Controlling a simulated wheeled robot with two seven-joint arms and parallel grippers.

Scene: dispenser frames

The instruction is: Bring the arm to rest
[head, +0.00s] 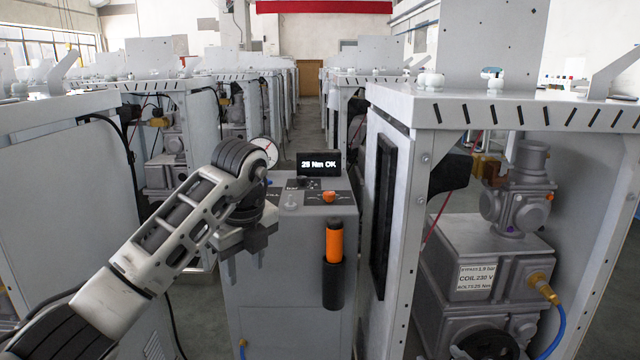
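My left arm comes in from the lower left and is bent at the wrist. My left gripper (247,266) points down in front of the left part of a grey console (285,315). Its two fingers are apart with nothing between them. An orange-handled tool (334,242) stands upright in a black holster (333,285) on the console's front, to the right of my gripper and apart from it. My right arm and gripper are not in view.
A small display (318,164) on the console reads "25 Nm OK". An orange knob (329,196) sits on the console top. An open dispenser frame (405,108) with a pump unit (490,258) stands close on the right. More frames line both sides of an aisle (308,118).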

